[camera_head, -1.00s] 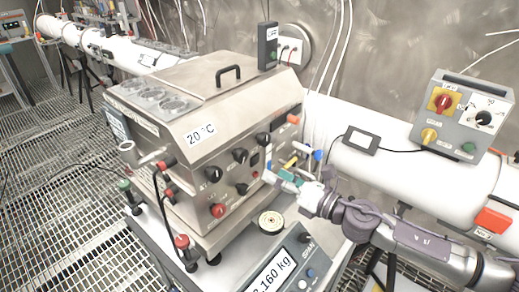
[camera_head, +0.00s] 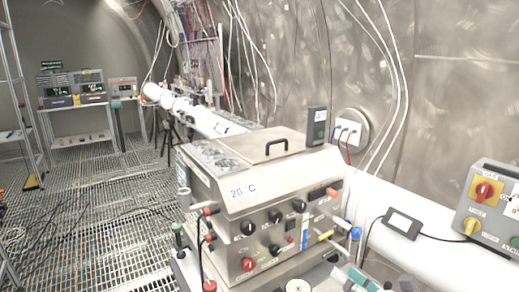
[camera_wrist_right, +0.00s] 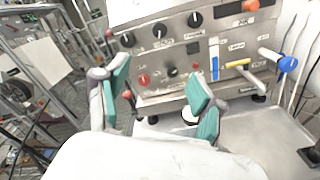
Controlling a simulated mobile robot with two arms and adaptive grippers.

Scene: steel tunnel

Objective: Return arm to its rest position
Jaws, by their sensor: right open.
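My right gripper (camera_head: 358,280) shows only in part at the bottom edge of the head view, right of the steel bath's front. In the right wrist view the right gripper (camera_wrist_right: 158,100) has its two teal-padded fingers wide apart, with nothing between them. Beyond the fingers stands the steel bath (camera_head: 262,195) marked 20 °C, with black and red knobs; its front panel also shows in the right wrist view (camera_wrist_right: 160,55). Most of the right arm is cut off below the head view. My left gripper is in neither view.
A blue-ended tap (camera_wrist_right: 287,64) sticks out from the bath's right side. A small round dish (camera_head: 298,286) lies before the bath. A white pipe (camera_head: 430,222) and a grey control box (camera_head: 490,210) are at right. Grated floor (camera_head: 100,215) is open at left.

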